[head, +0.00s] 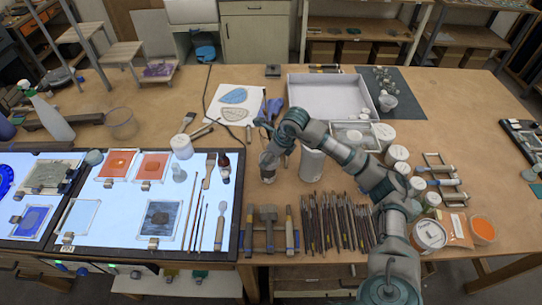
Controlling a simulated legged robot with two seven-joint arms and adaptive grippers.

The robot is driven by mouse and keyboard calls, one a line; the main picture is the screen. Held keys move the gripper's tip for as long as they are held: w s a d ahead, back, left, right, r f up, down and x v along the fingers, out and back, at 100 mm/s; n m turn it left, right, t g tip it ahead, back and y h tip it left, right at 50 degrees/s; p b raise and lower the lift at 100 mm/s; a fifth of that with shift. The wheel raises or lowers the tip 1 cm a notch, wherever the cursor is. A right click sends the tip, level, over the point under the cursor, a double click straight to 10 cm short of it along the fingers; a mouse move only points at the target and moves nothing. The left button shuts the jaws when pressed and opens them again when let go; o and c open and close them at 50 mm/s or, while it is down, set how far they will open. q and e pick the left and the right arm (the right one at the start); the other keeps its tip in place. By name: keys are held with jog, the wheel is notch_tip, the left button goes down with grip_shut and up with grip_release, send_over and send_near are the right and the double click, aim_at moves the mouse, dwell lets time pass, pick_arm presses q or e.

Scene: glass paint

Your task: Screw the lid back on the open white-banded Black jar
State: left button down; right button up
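My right arm comes in from the lower right. Its gripper (271,157) points down at the middle of the wooden table, just right of the light panel. A small greyish jar-like thing (268,174) stands directly under the fingers. The gripper and wrist cover its top, so I cannot tell whether it is the Black jar, or whether the fingers touch or grip anything. A larger pale cylindrical container (311,165) stands just right of it. I cannot make out a loose lid. My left gripper is not in view.
The lit panel (120,248) with glass pieces fills the left. White-lidded jars (396,153) stand at right, partly behind my arm. A pale tray (325,98) lies at the back. A white-topped jar (181,146) stands by the panel.

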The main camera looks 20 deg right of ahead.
jog(key=shift+a, duration=0.15)
jog(key=shift+a+r, duration=0.2)
jog(key=shift+a, duration=0.75)
jog(key=shift+d+f, duration=0.1)
jog(key=shift+d, duration=0.35)
jog(key=shift+d+f, duration=0.15)
jog(key=shift+d, duration=0.15)
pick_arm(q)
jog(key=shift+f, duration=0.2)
pick_arm(e)
jog(key=shift+a+f, duration=0.1)
pick_arm(q)
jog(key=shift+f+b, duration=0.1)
jog(key=shift+b, duration=0.2)
